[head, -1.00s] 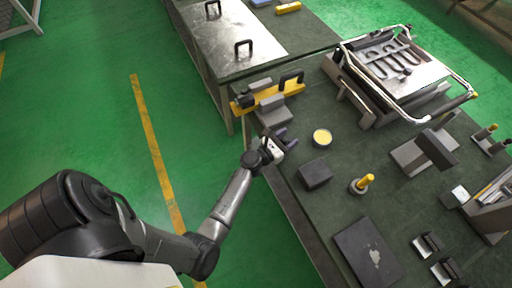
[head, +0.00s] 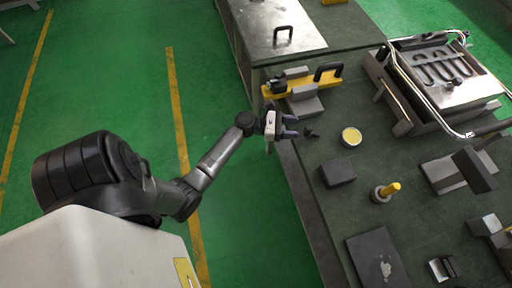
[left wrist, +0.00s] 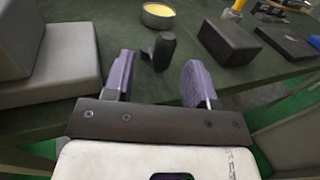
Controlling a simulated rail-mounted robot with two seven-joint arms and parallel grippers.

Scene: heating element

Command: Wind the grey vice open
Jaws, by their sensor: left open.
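The grey vice (head: 304,102) sits at the left edge of the dark bench, by a yellow bar (head: 290,86) with black parts. In the left wrist view its grey blocks (left wrist: 55,85) fill the left side. A small black knob (head: 311,133) stands in front of the vice; whether it joins the vice is hidden. My left gripper (head: 291,126) is open and empty at the bench edge, its fingers pointing right at the knob. In the left wrist view the knob (left wrist: 165,50) appears between and beyond the purple fingers (left wrist: 158,82), apparently apart from them. My right gripper is not in view.
A dark block (head: 338,172), a round yellow-topped tin (head: 351,137) and a yellow-handled post (head: 386,192) stand to the right on the bench. A metal-framed fixture (head: 450,85) is at the back right. Green floor lies open left of the bench.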

